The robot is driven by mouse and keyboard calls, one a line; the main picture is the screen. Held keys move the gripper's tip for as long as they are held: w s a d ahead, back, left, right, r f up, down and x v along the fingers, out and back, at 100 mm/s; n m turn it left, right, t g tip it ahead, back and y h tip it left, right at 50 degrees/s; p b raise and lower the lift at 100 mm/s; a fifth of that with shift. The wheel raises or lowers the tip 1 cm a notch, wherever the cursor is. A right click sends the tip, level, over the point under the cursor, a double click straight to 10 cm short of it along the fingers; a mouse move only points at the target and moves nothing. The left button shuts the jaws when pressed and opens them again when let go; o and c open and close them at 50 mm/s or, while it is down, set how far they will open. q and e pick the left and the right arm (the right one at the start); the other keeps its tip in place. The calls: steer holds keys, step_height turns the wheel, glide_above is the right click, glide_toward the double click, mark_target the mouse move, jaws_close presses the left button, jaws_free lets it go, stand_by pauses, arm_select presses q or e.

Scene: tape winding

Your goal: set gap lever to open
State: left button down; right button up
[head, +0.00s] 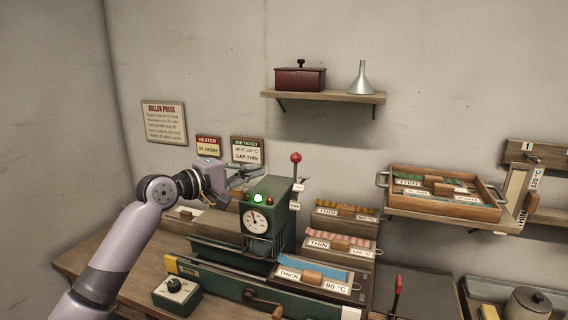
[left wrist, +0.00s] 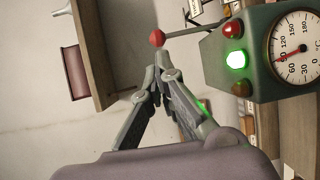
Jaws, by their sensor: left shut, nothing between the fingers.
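The gap lever is a thin rod with a red ball knob (head: 296,157), standing upright at the right side of the green press head (head: 258,225). Small white labels (head: 298,187) sit beside its rod; their text is too small to read surely. My left gripper (head: 258,170) is shut and empty, just left of the knob and a little below it in the head view. In the left wrist view the red knob (left wrist: 157,38) lies just past my closed fingertips (left wrist: 152,72), with a small visible gap. My right gripper is not in view.
The press head carries a lit green lamp (head: 259,198) and a dial gauge (head: 254,219). Labelled trays (head: 342,244) stand right of it. A wooden tray (head: 445,205) rests on a shelf further right. A knob box (head: 177,292) sits in front.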

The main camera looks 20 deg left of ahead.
mark_target(292, 159)
arm_select(q)
steer(key=p+x, duration=0.2)
steer(key=x, duration=0.8)
steer(key=shift+r, duration=0.1)
steer(key=shift+w+d+p, duration=0.25)
steer(key=shift+w+p, duration=0.05)
steer(key=shift+w, duration=0.2)
steer(key=shift+p, duration=0.4)
steer(key=p, duration=0.1)
steer(key=w+p, duration=0.1)
steer(key=p, duration=0.1)
steer(key=shift+w+d+r+g, duration=0.1)
steer(key=shift+r+g, duration=0.15)
steer(key=shift+g, duration=0.05)
steer(key=shift+f, duration=0.15)
